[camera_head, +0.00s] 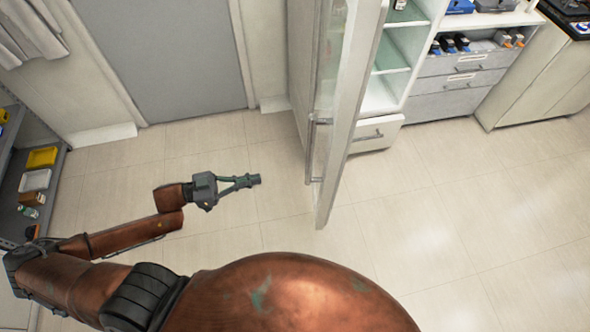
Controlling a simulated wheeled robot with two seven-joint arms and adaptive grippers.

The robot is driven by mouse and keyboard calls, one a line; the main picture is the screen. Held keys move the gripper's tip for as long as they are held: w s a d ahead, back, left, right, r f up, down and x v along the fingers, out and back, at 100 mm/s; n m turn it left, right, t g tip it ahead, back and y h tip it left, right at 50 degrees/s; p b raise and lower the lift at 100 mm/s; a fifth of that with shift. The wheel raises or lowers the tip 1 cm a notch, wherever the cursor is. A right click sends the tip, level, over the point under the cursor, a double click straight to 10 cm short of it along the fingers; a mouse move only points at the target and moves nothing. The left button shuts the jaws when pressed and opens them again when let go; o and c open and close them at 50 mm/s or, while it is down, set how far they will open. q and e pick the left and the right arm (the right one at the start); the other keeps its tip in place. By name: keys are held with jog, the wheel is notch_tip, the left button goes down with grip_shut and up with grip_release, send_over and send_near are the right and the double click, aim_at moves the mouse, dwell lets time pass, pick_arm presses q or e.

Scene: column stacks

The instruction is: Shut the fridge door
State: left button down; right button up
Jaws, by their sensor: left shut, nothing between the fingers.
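The fridge door (355,100) stands wide open, swung out from the fridge toward me, and shows nearly edge-on. Its upright metal handle (311,150) is on the left face of the door. The fridge interior (388,85) shows to the right of the door, with glass shelves and a white drawer (375,134) at the bottom. My left gripper (255,180) is shut and empty. It is to the left of the door and apart from the handle, with its fingers pointing right. My right gripper is not in view.
A grey drawer cabinet (450,82) and a beige cabinet (535,70) stand right of the fridge. A grey door (170,55) is in the back wall. A shelf (50,190) with small bins is at the left. The tiled floor (450,210) is clear.

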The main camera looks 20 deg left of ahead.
pick_arm(q)
jog(key=b+x, duration=0.2)
jog(key=x, duration=1.1)
jog(key=shift+w+d, duration=0.2)
